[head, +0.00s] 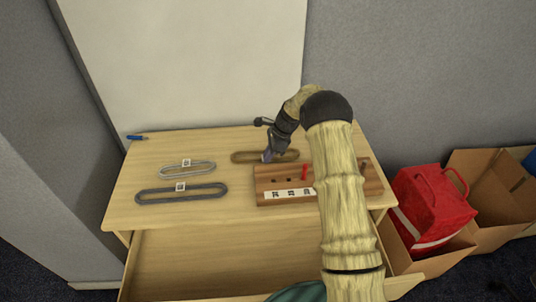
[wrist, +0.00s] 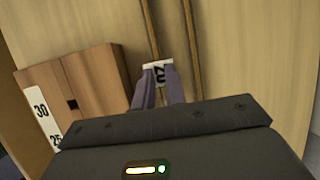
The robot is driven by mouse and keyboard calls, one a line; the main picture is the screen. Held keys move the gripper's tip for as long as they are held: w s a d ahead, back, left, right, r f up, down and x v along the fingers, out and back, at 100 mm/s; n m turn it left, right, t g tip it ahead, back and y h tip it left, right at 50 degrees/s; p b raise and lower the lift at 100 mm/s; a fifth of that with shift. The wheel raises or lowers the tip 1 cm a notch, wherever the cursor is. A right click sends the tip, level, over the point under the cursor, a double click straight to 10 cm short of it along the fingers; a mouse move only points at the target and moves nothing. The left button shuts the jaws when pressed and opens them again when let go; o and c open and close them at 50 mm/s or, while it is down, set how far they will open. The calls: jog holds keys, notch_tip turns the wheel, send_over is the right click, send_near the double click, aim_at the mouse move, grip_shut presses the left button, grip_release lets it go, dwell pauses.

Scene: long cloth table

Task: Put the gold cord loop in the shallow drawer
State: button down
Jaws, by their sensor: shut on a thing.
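The gold cord loop (head: 241,157) is a long narrow oval at the back middle of the wooden tabletop, behind a wooden block. My gripper (head: 267,156) reaches down onto the loop and is shut on it. I cannot tell whether the loop is clear of the tabletop. The shallow drawer (head: 220,262) is pulled open below the table's front edge. My arm hides its right part.
A silver loop (head: 204,170) and a dark grey loop (head: 152,197) lie at the left. The wooden block (head: 264,181) has holes, a red peg (head: 304,172) and number labels. A blue pen (head: 136,137) lies far left. A red bag (head: 430,205) sits in a cardboard box at right.

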jog(key=c, duration=1.5)
grip_release()
jog(key=shift+o, duration=0.2)
jog(key=v, duration=1.2)
jog(key=shift+r, duration=0.1)
jog(key=s+d+r+n+t+h, duration=0.1)
jog(key=s+r+n+h, duration=0.1)
jog(key=s+n, duration=0.7)
jog(key=s+d+r+n+t+h, duration=0.1)
jog(key=s+n, duration=0.8)
jog(key=s, duration=1.5)
jog(key=shift+d+r+t+h, duration=0.3)
jog(key=shift+d+r+h, duration=0.4)
jog(key=shift+h, duration=0.1)
